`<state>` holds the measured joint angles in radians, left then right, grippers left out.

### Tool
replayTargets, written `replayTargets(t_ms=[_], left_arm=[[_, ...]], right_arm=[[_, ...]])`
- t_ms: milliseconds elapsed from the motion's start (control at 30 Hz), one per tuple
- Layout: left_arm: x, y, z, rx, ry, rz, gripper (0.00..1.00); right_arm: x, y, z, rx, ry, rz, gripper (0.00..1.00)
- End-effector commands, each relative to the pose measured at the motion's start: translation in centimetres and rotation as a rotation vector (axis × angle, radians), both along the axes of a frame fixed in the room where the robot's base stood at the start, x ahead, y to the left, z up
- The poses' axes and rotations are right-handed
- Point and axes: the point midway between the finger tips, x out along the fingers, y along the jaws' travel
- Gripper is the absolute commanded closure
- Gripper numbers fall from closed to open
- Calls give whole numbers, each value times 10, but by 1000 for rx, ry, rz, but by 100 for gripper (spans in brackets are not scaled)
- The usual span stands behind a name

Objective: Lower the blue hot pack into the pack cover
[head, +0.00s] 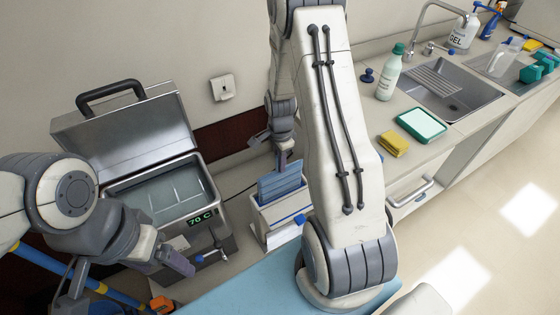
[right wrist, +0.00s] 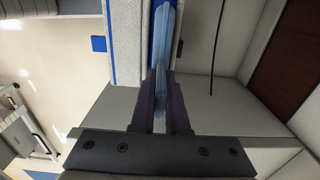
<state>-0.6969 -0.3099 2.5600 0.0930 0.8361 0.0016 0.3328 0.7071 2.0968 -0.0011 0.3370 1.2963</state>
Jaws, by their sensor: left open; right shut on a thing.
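The blue hot pack (head: 281,184) stands upright with ribbed faces. My right gripper (head: 283,162) is shut on its top edge; in the right wrist view the fingers (right wrist: 160,98) pinch the pack (right wrist: 163,28). The pack cover (head: 268,217) is a pale open-topped holder with a blue tab, directly below. The pack's lower edge is hidden behind the cover's front wall, so it appears partly inside the opening. In the right wrist view the cover's pale wall (right wrist: 127,42) runs along the pack. My left gripper (head: 180,262) is open and empty, in front of the heating unit.
The steel heating unit (head: 185,225) stands left with its lid (head: 120,130) raised, water inside and a 70 C display. A tap (head: 212,255) sticks out its front. A blue surface (head: 240,288) lies in front. The sink counter (head: 365,105) at right holds bottles, a yellow sponge (head: 393,144) and a tray (head: 421,125).

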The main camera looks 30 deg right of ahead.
Motion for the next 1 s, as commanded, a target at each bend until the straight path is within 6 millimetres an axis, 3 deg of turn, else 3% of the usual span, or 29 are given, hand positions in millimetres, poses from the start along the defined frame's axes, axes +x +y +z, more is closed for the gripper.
replayTargets(t_ms=[600,1000], left_arm=[[0,0,-46,0,0,-2,18],[0,0,-68,0,0,-2,18]], right_arm=[[0,0,-63,0,0,0,100],[1,0,-93,0,-1,0,100]])
